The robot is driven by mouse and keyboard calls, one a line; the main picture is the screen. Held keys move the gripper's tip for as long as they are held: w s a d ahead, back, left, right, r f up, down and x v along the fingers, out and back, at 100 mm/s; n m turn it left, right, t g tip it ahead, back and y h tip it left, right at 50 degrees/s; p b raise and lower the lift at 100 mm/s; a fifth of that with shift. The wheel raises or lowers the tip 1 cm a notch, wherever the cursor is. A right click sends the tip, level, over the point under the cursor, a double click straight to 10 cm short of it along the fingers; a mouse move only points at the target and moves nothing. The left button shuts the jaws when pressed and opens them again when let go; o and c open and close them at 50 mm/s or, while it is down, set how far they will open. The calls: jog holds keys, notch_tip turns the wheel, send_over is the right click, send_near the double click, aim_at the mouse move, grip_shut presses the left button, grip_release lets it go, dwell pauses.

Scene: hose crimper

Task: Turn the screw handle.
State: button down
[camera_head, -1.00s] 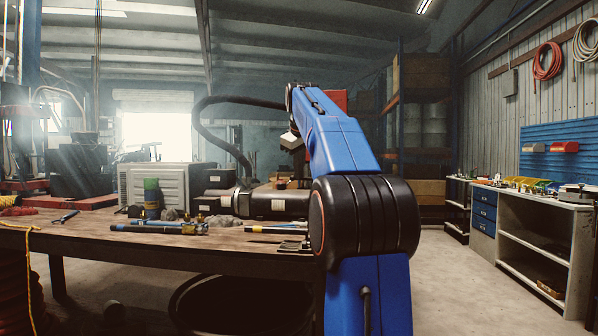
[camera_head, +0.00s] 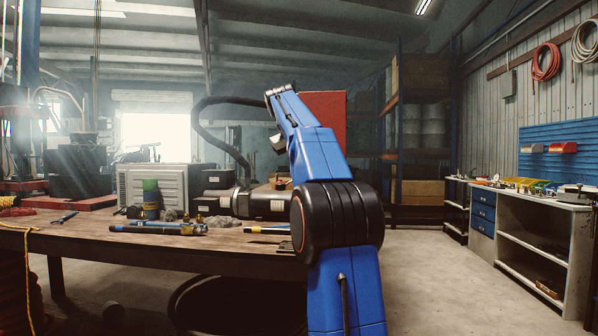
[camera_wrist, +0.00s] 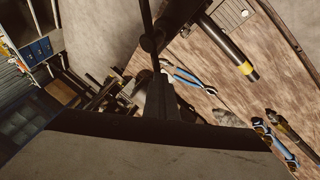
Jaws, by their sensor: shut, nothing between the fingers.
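In the wrist view a thin dark bar with a round knob (camera_wrist: 148,43) runs down from the top edge towards my fingers. It may be the screw handle, but I cannot tell for sure. My gripper (camera_wrist: 157,82) shows as a dark narrow wedge at the middle, its fingers together with nothing held. The bar's lower end overlaps the fingertips in the picture; I cannot tell whether they touch. In the head view my blue arm leans up and left beside the bench, and the fingers cannot be made out. No screw handle can be picked out there.
The wooden bench (camera_head: 150,244) holds blue-marked tools (camera_head: 160,228), a green can (camera_head: 151,192) and dark cylinders (camera_head: 262,203). A red panel (camera_head: 326,112) stands behind my arm. The floor right of my arm is clear.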

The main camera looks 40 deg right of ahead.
jog(key=shift+w+d+f, duration=0.1)
jog(key=shift+d+f, duration=0.05)
jog(key=shift+d, duration=0.4)
jog(key=shift+d+f, duration=0.1)
jog(key=shift+d, duration=0.15)
dwell(1.1)
jog(key=shift+a, duration=0.1)
